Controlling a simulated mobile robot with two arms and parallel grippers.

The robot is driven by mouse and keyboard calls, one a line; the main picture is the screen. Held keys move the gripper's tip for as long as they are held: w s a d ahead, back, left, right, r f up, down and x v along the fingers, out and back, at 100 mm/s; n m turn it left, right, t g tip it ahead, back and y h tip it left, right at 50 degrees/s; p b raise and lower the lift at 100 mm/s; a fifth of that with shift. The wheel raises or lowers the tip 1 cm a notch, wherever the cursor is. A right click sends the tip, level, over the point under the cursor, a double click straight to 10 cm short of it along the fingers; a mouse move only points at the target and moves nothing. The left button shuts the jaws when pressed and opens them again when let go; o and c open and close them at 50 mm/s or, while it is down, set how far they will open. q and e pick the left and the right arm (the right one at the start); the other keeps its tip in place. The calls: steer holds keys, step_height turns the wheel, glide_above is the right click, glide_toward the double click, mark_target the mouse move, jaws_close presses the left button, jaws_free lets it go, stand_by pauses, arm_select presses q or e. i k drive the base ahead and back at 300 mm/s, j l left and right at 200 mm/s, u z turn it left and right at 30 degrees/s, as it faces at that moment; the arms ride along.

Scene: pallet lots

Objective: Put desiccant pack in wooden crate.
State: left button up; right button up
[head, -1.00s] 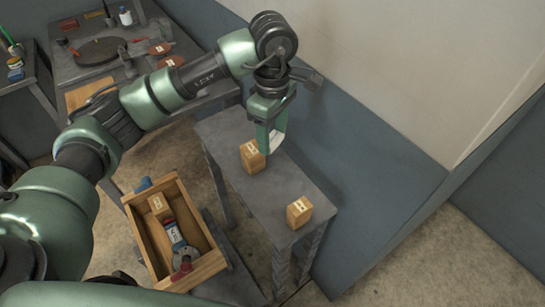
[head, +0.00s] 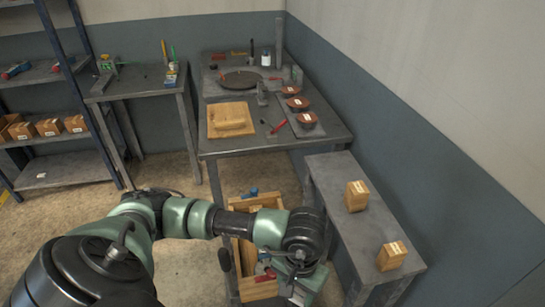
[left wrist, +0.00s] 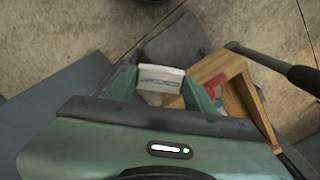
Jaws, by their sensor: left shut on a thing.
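My left gripper (head: 300,287) is low at the front of the head view, at the right side of the wooden crate (head: 258,290). It is shut on a small white pack, which looks like the desiccant pack (left wrist: 160,78) and sits between its fingers in the left wrist view. The crate's wooden wall (left wrist: 236,78) shows just right of the pack in that view. Whether the pack is over the crate or beside it I cannot tell. A red-ended tool (head: 265,274) lies in the crate; my arm hides much of the interior. My right gripper is out of view.
A narrow grey bench (head: 335,188) at right bears two small cardboard boxes, one farther back (head: 356,196) and one nearer (head: 391,256). A grey table (head: 240,143) behind holds a wooden board, red bowls and tools. Shelving (head: 60,77) stands at left.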

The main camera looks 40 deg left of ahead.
mark_target(246, 248)
steer(key=k+z, duration=0.1)
steer(key=k, duration=0.55)
steer(key=k+l, duration=0.15)
steer(key=k, duration=0.5)
steer(key=z, duration=0.4)
steer(key=j+z, duration=0.1)
steer(key=z, duration=0.7)
steer(key=j+z, duration=0.1)
steer(key=z, duration=0.75)
steer(key=k+j, duration=0.3)
steer(key=j, duration=0.25)
steer(key=k+j+z, duration=0.1)
steer(key=k+j, duration=0.2)
steer(key=j, duration=0.25)
steer(key=k+j+z, duration=0.1)
steer(key=k+j, duration=0.2)
steer(key=j, duration=0.2)
steer(key=k+j, duration=0.35)
steer(key=j, duration=0.15)
steer(key=k+j, duration=0.35)
steer(key=j, duration=0.2)
steer(key=k+j, duration=0.4)
steer(key=j, duration=0.15)
steer(key=k+j, duration=0.35)
steer(key=j, duration=0.25)
steer(key=z, duration=0.05)
